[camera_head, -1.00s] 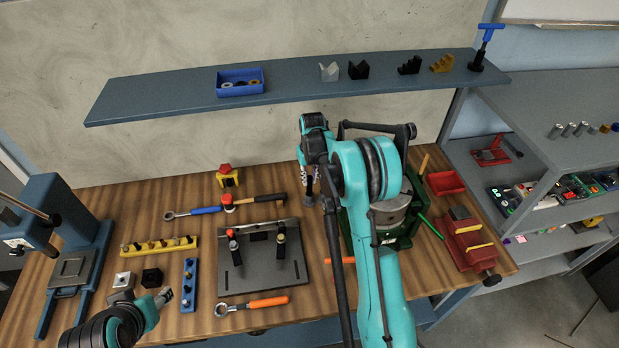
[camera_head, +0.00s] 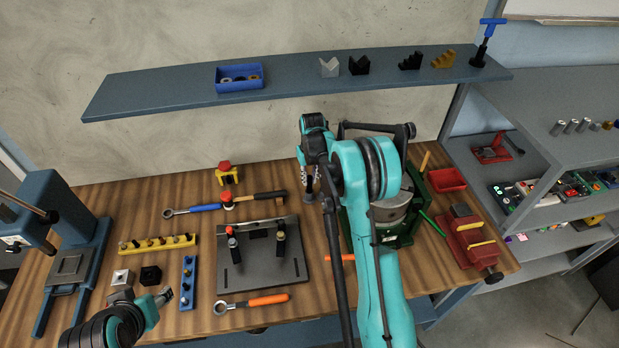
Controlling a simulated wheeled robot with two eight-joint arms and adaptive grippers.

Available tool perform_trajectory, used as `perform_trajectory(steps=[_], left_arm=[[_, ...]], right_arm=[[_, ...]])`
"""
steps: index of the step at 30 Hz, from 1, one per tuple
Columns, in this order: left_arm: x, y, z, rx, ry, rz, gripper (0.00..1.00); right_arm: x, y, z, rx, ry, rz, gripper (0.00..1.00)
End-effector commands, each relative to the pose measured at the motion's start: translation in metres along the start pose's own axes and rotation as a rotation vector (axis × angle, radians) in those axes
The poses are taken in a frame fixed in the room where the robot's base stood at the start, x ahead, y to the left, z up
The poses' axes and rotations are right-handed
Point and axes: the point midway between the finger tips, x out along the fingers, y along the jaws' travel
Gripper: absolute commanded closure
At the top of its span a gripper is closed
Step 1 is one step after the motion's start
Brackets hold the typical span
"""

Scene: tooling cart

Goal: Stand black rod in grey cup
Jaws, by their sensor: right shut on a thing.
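My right gripper (camera_head: 310,186) points down over the back middle of the table, left of the green bin. It is shut on a small dark upright thing that looks like the black rod (camera_head: 309,197); the fingers and arm hide most of it. I cannot make out the grey cup for certain; my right arm covers part of the table behind it. My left gripper (camera_head: 163,297) is low at the front left, beside the blue strip; its fingers are too small to judge.
A dark fixture plate (camera_head: 260,270) with two upright clamps lies mid-table. A hammer (camera_head: 255,197), a yellow rail (camera_head: 157,245), a blue strip (camera_head: 188,283) and an orange-handled wrench (camera_head: 255,302) lie around it. A green bin (camera_head: 408,240) and a red vise (camera_head: 470,240) stand right.

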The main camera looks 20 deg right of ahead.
Motion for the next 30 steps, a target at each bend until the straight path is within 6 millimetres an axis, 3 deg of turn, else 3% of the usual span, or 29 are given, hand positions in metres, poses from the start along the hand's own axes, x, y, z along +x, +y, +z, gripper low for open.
perform_trajectory(steps=[30], left_arm=[[0.0056, 0.0000, 0.0040, 0.000, 0.000, 0.000, 0.52]], right_arm=[[0.0082, 0.0000, 0.0007, 0.000, 0.000, 0.000, 1.00]])
